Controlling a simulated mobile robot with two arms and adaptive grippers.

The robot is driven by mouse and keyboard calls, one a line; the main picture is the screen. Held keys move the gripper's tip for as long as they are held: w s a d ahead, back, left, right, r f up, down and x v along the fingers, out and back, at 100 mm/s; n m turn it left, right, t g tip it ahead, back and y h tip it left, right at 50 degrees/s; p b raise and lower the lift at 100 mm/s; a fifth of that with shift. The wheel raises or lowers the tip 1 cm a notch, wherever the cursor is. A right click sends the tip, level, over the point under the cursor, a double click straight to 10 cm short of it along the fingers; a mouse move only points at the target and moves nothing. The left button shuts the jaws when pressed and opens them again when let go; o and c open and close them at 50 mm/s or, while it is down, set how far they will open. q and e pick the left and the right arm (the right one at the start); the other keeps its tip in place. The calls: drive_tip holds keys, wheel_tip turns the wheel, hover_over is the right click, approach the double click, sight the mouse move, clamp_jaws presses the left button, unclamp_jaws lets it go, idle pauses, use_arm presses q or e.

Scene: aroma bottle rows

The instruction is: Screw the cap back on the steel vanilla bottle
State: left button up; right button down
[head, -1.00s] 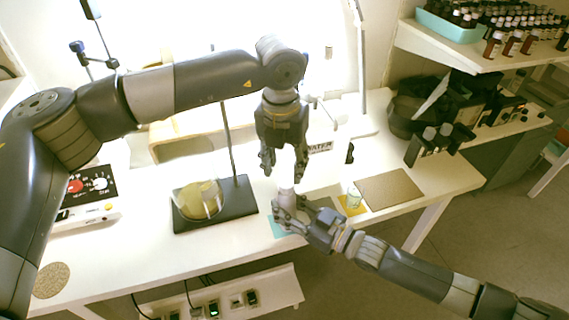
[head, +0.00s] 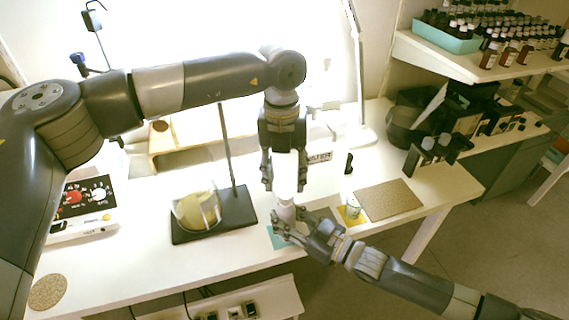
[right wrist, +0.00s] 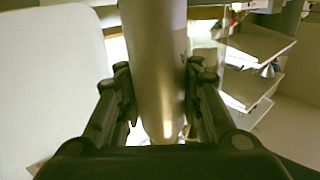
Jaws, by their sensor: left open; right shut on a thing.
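The steel vanilla bottle (head: 287,212) is upright over the front edge of the table, with a pale top. In the right wrist view the steel bottle (right wrist: 157,50) fills the space between the fingers. My right gripper (head: 284,226) is shut on the bottle's body from the right. My left gripper (head: 284,186) points straight down, directly above the bottle, with its fingers open and apart on either side of the bottle's top. The gap between the left fingers is washed out bright, so I cannot make out the cap.
A black stand (head: 216,218) with a round glass vessel is left of the bottle. A teal mat (head: 277,238) lies below it. A small cup (head: 353,207) on a yellow mat and a brown board (head: 390,200) are to the right.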

sight(286, 194)
use_arm(q)
drive_tip(key=shift+d+f, duration=0.1)
drive_tip(key=shift+f, duration=2.35)
clamp_jaws()
drive_tip(key=shift+o, duration=0.2)
unclamp_jaws()
drive_tip(key=shift+r, duration=0.15)
drive_tip(key=shift+r, duration=2.15)
drive_tip(key=shift+c, duration=0.2)
